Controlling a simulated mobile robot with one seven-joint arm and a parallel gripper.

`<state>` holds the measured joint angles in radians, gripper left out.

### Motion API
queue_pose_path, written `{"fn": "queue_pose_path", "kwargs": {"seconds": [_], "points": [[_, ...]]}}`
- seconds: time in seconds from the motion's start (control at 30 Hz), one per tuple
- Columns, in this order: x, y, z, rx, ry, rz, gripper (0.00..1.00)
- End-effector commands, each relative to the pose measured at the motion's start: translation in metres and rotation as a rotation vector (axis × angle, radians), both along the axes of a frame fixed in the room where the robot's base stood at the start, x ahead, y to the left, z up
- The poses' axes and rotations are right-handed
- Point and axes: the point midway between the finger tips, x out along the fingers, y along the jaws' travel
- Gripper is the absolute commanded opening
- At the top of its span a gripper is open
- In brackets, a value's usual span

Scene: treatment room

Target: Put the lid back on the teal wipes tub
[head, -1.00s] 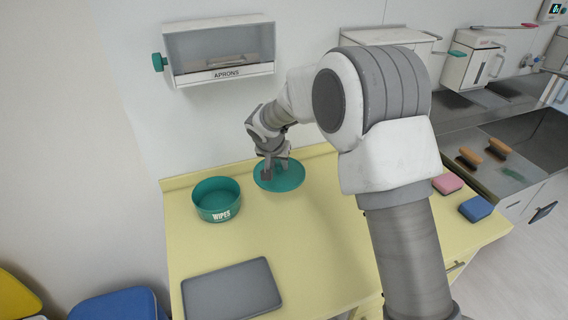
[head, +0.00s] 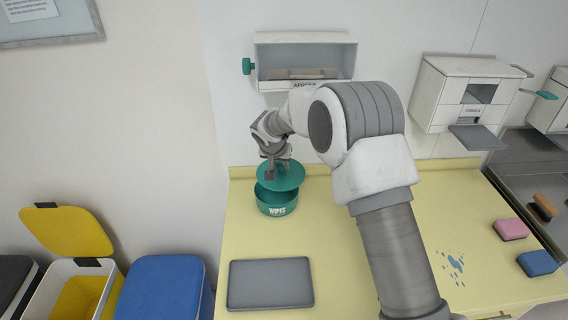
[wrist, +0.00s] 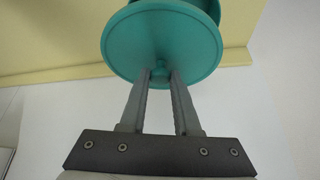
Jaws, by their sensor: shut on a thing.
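The teal wipes tub (head: 277,209), lettered WIPES, stands on the yellow counter near the back wall. My gripper (head: 277,172) is shut on the teal lid (head: 290,181) and holds it above the tub, set back toward the wall, so part of the tub's opening shows in front. Part of the tub (wrist: 205,10) shows beyond the lid's edge. I cannot tell whether lid and rim touch.
A grey tray (head: 270,284) lies in front of the tub. The apron dispenser (head: 305,60) hangs on the wall above. A pink sponge (head: 511,229), a blue sponge (head: 537,263) and a blue spill (head: 454,266) are on the right. Bins (head: 163,290) stand left of the counter.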

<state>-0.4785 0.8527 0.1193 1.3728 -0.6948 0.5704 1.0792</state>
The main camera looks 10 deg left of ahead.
Motion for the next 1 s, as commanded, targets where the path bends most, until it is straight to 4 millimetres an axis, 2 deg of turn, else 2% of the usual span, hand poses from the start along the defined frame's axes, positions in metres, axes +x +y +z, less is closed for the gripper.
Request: {"fn": "queue_pose_path", "kwargs": {"seconds": [0.27, 0.47, 1.0], "points": [[0.002, 0.004, 0.000, 0.000, -0.001, 0.006, 0.00], [0.002, 0.005, -0.007, 0.000, 0.000, 0.007, 0.00], [0.003, 0.004, -0.057, 0.000, -0.002, 0.006, 0.00]]}}
